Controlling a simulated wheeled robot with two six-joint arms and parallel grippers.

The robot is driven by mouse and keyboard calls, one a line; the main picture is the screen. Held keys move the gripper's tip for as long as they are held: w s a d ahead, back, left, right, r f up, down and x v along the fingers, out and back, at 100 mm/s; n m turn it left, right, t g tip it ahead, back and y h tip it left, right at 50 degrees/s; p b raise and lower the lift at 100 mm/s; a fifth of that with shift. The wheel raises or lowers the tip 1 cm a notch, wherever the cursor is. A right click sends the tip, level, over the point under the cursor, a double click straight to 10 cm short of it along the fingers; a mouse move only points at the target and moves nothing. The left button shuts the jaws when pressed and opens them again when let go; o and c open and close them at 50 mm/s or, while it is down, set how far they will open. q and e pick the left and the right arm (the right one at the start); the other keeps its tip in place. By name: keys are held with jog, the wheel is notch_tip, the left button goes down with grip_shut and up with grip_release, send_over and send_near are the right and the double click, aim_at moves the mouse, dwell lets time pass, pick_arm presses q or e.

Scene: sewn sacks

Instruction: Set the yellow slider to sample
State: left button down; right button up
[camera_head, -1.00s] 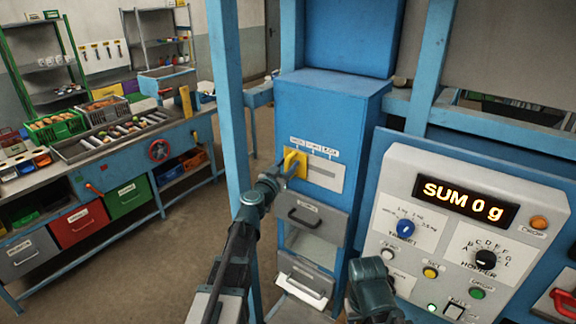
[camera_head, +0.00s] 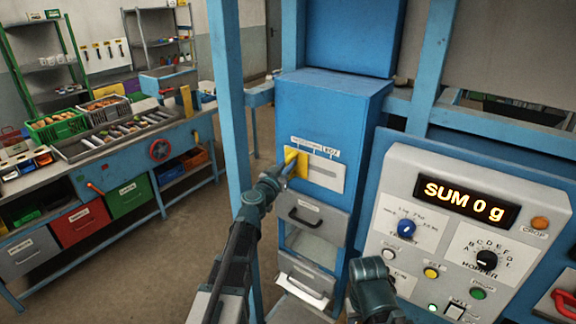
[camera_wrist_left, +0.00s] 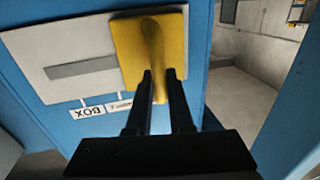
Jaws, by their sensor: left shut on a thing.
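The yellow slider (camera_head: 302,158) sits at the left end of a slot in a pale plate (camera_head: 328,182) on the front of a blue cabinet. In the left wrist view, which shows the plate upside down, the slider (camera_wrist_left: 130,40) is a yellow block with a raised grip bar, at the slot's right end, away from the BOX label (camera_wrist_left: 88,111). My left gripper (camera_head: 288,168) is at the slider; its two black fingers (camera_wrist_left: 159,88) are shut on the grip bar from either side. The other labels are too small or partly hidden to read. My right arm shows at bottom centre, its jaws unseen.
A blue post (camera_head: 229,110) stands just left of the cabinet. Below the plate is a grey drawer (camera_head: 310,214) with a black handle. A control panel (camera_head: 452,225) with a SUM 0 g display is at right. A workbench (camera_head: 125,160) stands at left across open floor.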

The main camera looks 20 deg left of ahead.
aim_at(304, 171)
pick_arm(q)
jog(key=shift+d, duration=0.1)
dwell(0.6)
jog(key=d, duration=0.1)
jog(key=s+d, duration=0.1)
jog(key=d, duration=0.1)
jog(key=s+d, duration=0.1)
jog(key=d, duration=0.1)
jog(key=shift+d, duration=0.2)
jog(key=c, duration=0.8)
grip_release()
jog(key=shift+s, duration=0.15)
